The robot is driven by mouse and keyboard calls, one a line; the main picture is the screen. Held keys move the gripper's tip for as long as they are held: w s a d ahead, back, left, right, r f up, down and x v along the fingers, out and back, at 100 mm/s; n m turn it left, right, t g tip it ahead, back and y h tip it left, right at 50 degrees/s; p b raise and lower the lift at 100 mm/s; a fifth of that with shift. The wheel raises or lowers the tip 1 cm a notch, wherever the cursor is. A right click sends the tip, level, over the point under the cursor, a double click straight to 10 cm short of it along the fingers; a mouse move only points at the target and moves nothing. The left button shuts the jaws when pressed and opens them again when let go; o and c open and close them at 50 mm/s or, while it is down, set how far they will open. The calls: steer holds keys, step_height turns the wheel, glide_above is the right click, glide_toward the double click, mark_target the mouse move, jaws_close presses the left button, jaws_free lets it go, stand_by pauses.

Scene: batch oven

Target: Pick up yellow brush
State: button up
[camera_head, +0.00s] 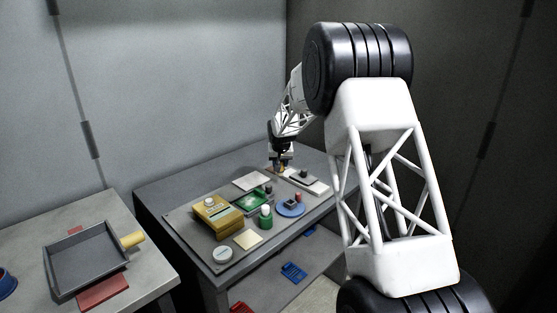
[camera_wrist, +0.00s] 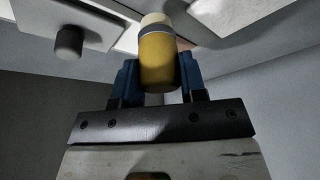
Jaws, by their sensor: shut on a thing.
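The yellow brush (camera_wrist: 158,62) is between the blue fingers of my gripper (camera_wrist: 160,80) in the wrist view. It has a yellow body, a grey band and a pale end pointing away from the gripper. My gripper is shut on it. In the head view, my gripper (camera_head: 280,167) is at the far side of the table, near the back right of the board. The brush shows there only as a small yellow spot (camera_head: 282,170) at the fingertips. I cannot tell whether its pale end touches the surface.
A grey pan (camera_head: 88,262) sits on the left table.

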steer(key=shift+s+d+r, duration=0.1)
steer(key=shift+s+d, duration=0.05)
steer(key=shift+s, duration=0.6)
steer(key=shift+s+d, duration=0.1)
steer(key=shift+s, duration=0.6)
steer(key=s+a+r+g, duration=0.1)
steer(key=s+a, duration=0.5)
steer(key=s, duration=0.6)
steer(key=s+a+r+g, duration=0.1)
steer(key=s+a, duration=0.5)
steer(key=s, duration=0.6)
steer(key=s+a+r+g+h, duration=0.1)
steer(key=s+a, duration=0.5)
steer(key=s, duration=0.6)
steer(key=shift+a+r+g, duration=0.35)
steer(key=shift+g, duration=0.15)
steer(key=shift+s+f, duration=0.1)
steer(key=shift+f, duration=0.1)
steer(key=shift+f, duration=2.8)
